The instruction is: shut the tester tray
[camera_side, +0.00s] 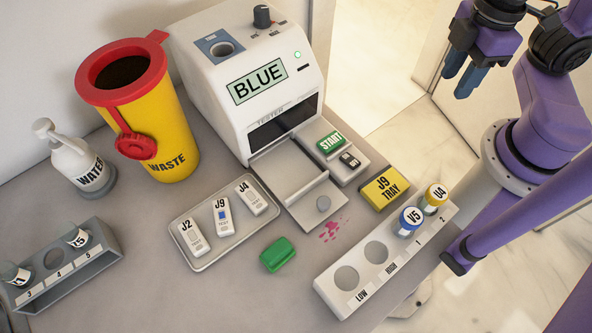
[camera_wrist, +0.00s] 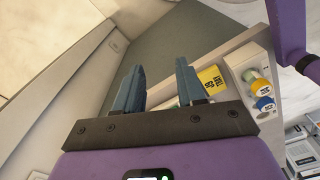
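The white tester (camera_side: 247,75) shows BLUE on its display. The tray looks empty. My gripper (camera_side: 465,80) is raised at the upper right, well away from the tray and touching nothing. In the wrist view its two blue fingers (camera_wrist: 158,85) stand apart with nothing between them. The tester tray cannot be made out in the wrist view.
The yellow waste bin (camera_side: 165,140) stands left.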

